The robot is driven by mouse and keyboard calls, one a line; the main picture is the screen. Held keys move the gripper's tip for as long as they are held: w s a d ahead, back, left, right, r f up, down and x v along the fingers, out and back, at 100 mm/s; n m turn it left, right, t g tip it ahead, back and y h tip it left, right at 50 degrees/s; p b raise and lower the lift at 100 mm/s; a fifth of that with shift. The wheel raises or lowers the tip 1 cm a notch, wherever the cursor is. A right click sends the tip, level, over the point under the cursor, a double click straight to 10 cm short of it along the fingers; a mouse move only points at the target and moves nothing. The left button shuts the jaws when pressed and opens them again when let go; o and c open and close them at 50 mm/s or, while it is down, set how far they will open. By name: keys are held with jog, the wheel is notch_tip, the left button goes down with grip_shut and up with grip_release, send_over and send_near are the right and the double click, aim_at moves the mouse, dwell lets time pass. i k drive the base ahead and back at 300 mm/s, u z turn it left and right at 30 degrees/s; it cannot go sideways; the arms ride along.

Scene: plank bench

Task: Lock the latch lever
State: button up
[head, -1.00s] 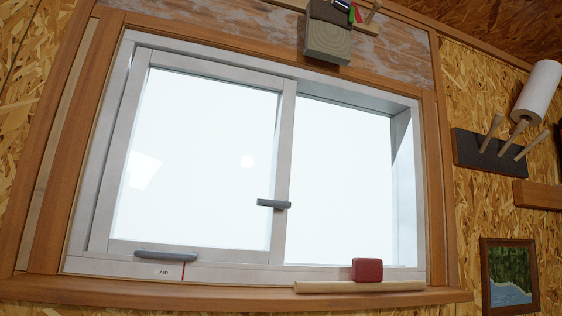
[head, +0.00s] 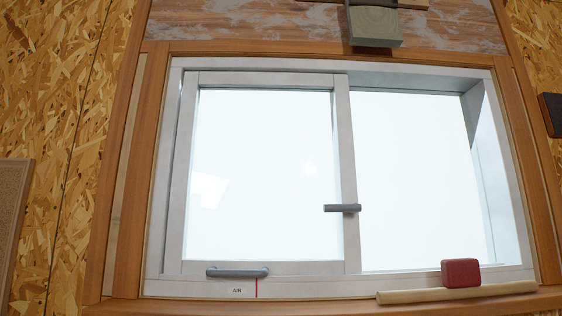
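The latch lever (head: 342,208) is a short grey bar. It lies about level across the upright stile (head: 348,150) of the white sliding sash, its left end reaching over the left pane. A grey pull handle (head: 237,272) is fixed along the bottom rail of the same sash. The sash fills the left part of the window frame (head: 366,66). The right part shows a deep white reveal. My gripper is not in view, so its distance from the lever cannot be told.
An "AIR" label (head: 237,291) and a red line (head: 257,288) mark the lower frame. A red block (head: 461,273) and a wooden rod (head: 457,292) lie along the sill at the right. A grey-green wooden block (head: 375,26) juts out above the window. The lever's surroundings are clear.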

aim_at(351, 209)
jog(key=i, duration=0.85)
jog(key=u, duration=0.1)
